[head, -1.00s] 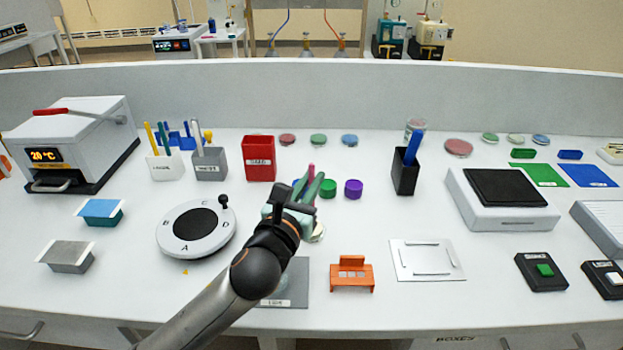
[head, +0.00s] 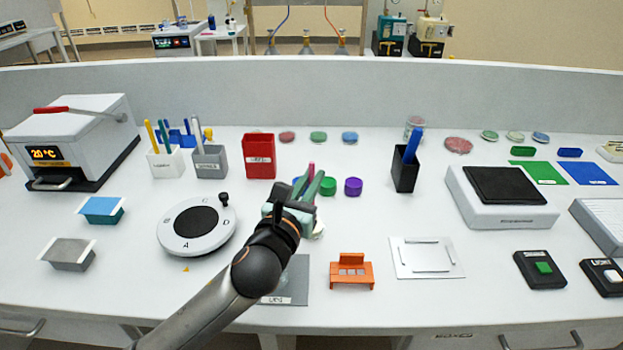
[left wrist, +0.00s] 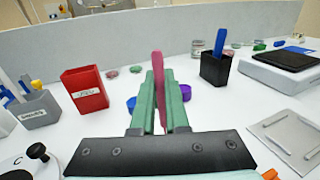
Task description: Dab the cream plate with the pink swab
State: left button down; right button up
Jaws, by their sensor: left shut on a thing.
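My left gripper (head: 310,188) has green fingers shut on the pink swab (head: 311,170). In the left wrist view the swab (left wrist: 158,65) stands up between the fingertips, with its pink shaft running down between the fingers. The cream plate (head: 319,229) lies on the bench below the gripper. Only a pale edge of it shows to the right of the wrist, and the rest is hidden by my arm. I cannot tell whether the swab's lower end touches the plate. My right gripper is in neither view.
Blue, green (head: 327,187) and purple (head: 353,187) caps sit just behind the gripper. A red bin (head: 259,157) stands behind left, a black holder (head: 405,175) with a blue pen at right. An orange rack (head: 351,272) and grey mat (head: 294,283) lie in front.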

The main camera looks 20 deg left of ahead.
aim_at(312, 163)
pick_arm(q)
jog(key=shift+f, duration=0.35)
dwell(0.9)
dwell(0.8)
jog(key=shift+r+p, duration=0.6)
jog(key=shift+p, duration=0.05)
jog(key=shift+r+p, duration=1.95)
jog(key=shift+p, duration=0.45)
